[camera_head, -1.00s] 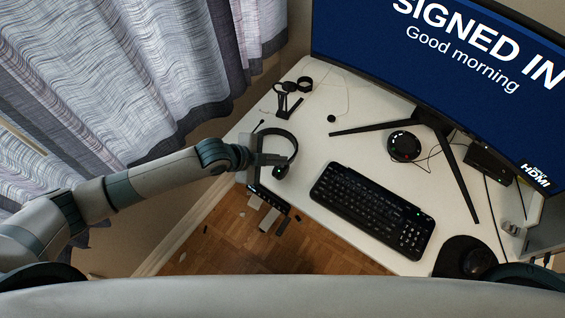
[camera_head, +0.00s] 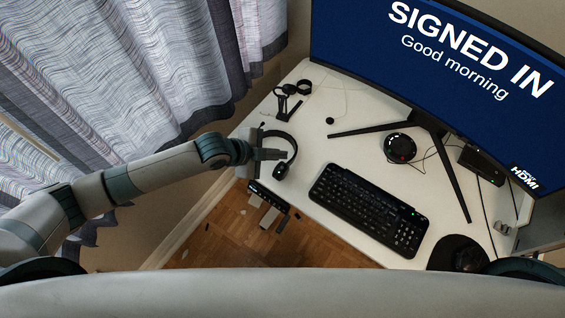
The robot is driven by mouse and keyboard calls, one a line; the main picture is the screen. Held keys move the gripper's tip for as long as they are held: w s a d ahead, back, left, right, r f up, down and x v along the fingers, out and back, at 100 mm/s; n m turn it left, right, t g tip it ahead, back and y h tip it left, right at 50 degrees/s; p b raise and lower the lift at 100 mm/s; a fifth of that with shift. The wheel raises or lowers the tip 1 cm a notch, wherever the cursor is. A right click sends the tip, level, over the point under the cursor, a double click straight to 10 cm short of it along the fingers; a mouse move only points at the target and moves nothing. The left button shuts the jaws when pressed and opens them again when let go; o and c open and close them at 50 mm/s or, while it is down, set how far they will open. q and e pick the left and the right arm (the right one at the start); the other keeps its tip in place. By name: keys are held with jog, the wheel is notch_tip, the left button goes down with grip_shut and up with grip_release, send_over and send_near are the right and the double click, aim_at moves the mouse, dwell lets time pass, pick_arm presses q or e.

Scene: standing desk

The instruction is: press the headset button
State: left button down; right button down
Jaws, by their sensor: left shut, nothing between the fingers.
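A black headset (camera_head: 294,148) lies on the white desk at its left end, its band curving to the right and one ear cup (camera_head: 281,171) at the near side. My left gripper (camera_head: 278,154) reaches in from the left, shut and empty, its fingertips over or beside the headset within the band's curve. I cannot tell whether it touches the headset. The headset's button is too small to make out, and part of the headset is hidden behind my gripper. My right gripper is not in view.
A black keyboard (camera_head: 368,208) lies right of the headset on the desk (camera_head: 330,150). A round black device (camera_head: 400,148) and the monitor (camera_head: 430,60) stand behind. A black stand (camera_head: 287,104) is at the back left. A dark panel (camera_head: 268,196) is at the desk's front edge.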

pick_arm(q)
jog(key=shift+r+p, duration=0.4)
jog(key=shift+r, duration=0.4)
